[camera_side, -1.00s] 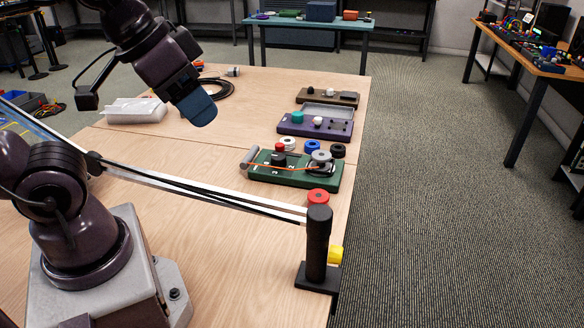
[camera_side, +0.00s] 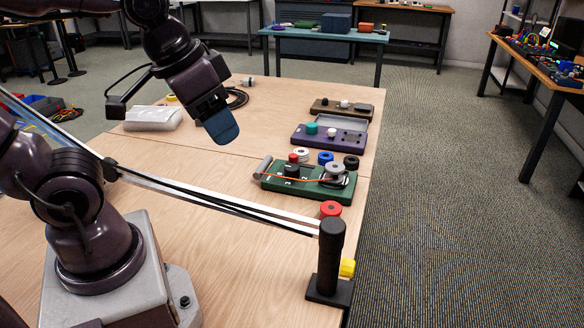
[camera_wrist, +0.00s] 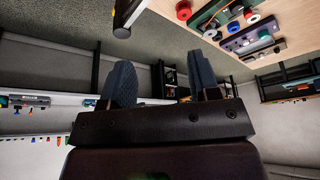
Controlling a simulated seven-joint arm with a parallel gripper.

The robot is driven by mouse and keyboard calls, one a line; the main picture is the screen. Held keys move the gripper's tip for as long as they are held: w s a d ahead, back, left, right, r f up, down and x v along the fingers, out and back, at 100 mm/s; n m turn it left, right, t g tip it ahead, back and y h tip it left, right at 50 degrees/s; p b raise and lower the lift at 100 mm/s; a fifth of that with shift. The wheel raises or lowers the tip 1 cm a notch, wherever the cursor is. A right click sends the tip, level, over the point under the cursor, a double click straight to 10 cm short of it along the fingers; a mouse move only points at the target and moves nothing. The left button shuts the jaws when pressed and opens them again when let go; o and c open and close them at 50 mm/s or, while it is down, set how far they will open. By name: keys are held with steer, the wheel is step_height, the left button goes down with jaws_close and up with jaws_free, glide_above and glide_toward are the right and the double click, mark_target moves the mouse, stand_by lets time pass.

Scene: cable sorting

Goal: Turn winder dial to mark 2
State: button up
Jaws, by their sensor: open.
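The winder is a green board (camera_side: 305,187) on the right part of the wooden table in the side view. A black knob (camera_side: 291,171) with white marks around it stands on its left part; I cannot read which mark it points to. A grey round spool (camera_side: 335,170) sits on its right part, and an orange cable crosses the board. My gripper (camera_side: 221,127) hangs tilted above the table, left of and above the board in the picture, touching nothing. In the wrist view its two blue fingers (camera_wrist: 162,78) are apart with nothing between them.
A red spool (camera_side: 330,209) and a black post (camera_side: 328,262) stand in front of the board. White, blue and black spools lie behind it. A purple board (camera_side: 315,141) and a brown board (camera_side: 335,107) are farther back. Bare table lies left of the green board.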

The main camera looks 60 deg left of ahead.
steer(key=w+a+f+n+g, duration=0.2)
steer(key=w+a+f+n, duration=0.15)
steer(key=w, duration=0.25)
steer(key=n+g, duration=0.2)
steer(key=n, duration=2.3)
glide_toward(292, 167)
step_height(292, 167, down, 10)
steer(key=shift+w+f, duration=0.1)
steer(key=shift+y, duration=0.3)
steer(key=c, duration=0.6)
